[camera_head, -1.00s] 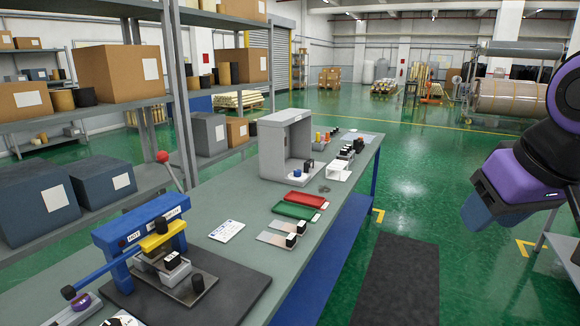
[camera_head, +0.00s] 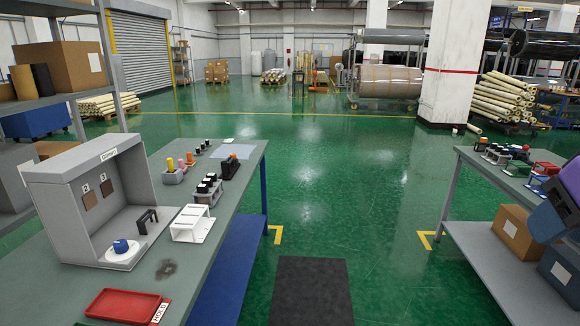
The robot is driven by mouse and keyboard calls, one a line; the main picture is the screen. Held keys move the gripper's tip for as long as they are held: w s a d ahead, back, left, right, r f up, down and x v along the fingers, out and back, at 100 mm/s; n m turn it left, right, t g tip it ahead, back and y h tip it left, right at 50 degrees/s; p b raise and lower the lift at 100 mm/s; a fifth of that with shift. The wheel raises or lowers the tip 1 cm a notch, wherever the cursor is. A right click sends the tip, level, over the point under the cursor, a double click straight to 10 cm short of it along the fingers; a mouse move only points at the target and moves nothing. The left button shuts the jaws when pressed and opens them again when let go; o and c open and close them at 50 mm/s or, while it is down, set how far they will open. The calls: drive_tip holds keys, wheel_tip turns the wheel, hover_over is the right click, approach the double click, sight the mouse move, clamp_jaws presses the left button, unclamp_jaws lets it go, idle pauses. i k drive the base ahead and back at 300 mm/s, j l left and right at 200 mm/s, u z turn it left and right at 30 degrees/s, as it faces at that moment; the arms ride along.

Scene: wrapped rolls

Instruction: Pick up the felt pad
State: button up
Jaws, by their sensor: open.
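I cannot pick out the felt pad for certain. A flat pale blue sheet (camera_head: 233,151) lies at the far end of the left bench (camera_head: 218,215), and a dark, irregular patch (camera_head: 166,269) lies nearer on the same bench. Neither is clearly a felt pad from here. Purple and blue parts of my own arm show at the right edge, in front of the right bench. My gripper's fingers do not show.
A grey open booth (camera_head: 62,200) stands on the left bench with a blue knob (camera_head: 121,246) on a white disc. A white rack (camera_head: 193,223) and a red tray (camera_head: 124,305) are near it. A right bench (camera_head: 468,156) holds small items. Green floor between the benches is open, with a dark mat (camera_head: 311,290).

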sight(190, 162)
drive_tip(key=i, duration=1.75)
drive_tip(key=i+l, duration=0.15)
drive_tip(key=i, duration=1.65)
drive_tip(key=i+l+u, duration=0.1)
drive_tip(key=i+u, duration=0.35)
drive_tip(key=i+l+u, duration=0.2)
drive_tip(key=i+u, duration=0.2)
drive_tip(key=i+l+u, duration=0.65)
drive_tip(key=l+u, duration=0.2)
drive_tip(key=i+l+u, duration=0.25)
drive_tip(key=l+u, duration=0.2)
drive_tip(key=i+l+u, duration=0.1)
drive_tip(key=l+u, duration=0.35)
drive_tip(key=l, duration=0.2)
drive_tip(key=l+u, duration=0.4)
drive_tip(key=l, duration=0.25)
drive_tip(key=l+u, duration=0.45)
drive_tip(key=l, duration=0.2)
drive_tip(key=k, duration=0.05)
